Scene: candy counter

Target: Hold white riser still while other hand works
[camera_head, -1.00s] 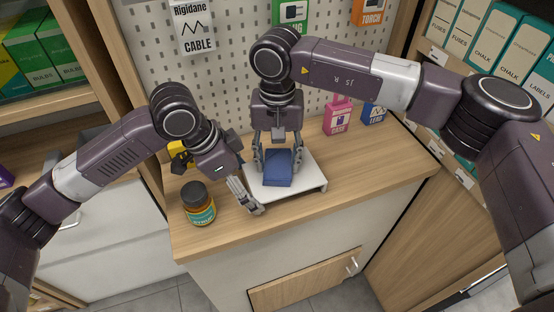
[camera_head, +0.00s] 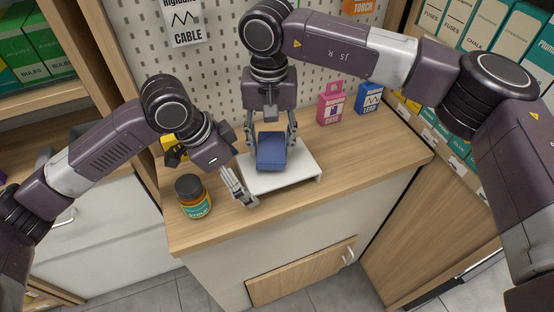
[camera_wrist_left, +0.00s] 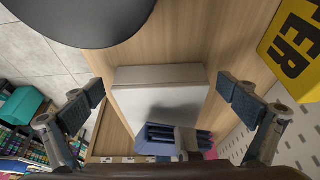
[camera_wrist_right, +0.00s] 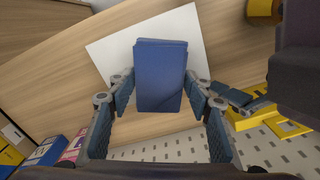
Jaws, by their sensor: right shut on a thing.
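The white riser (camera_head: 300,172) stands on the wooden counter. My left gripper (camera_head: 240,187) is at its left end. In the left wrist view my left gripper's fingers (camera_wrist_left: 162,90) are wide apart on either side of the riser (camera_wrist_left: 160,98), with gaps visible. My right gripper (camera_head: 271,140) is shut on a blue box (camera_head: 271,152) over the riser. The blue box (camera_wrist_right: 160,75) also shows between the right fingers in the right wrist view. It appears slightly above the riser, with a shadow below it. The left gripper's far finger is mostly hidden in the head view.
A dark-lidded syrup jar (camera_head: 193,198) stands left of the riser, near my left gripper. A yellow item (camera_head: 174,152) is behind my left wrist. A pink box (camera_head: 331,104) and a blue box (camera_head: 369,98) stand at the back right. The counter's right part is clear.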

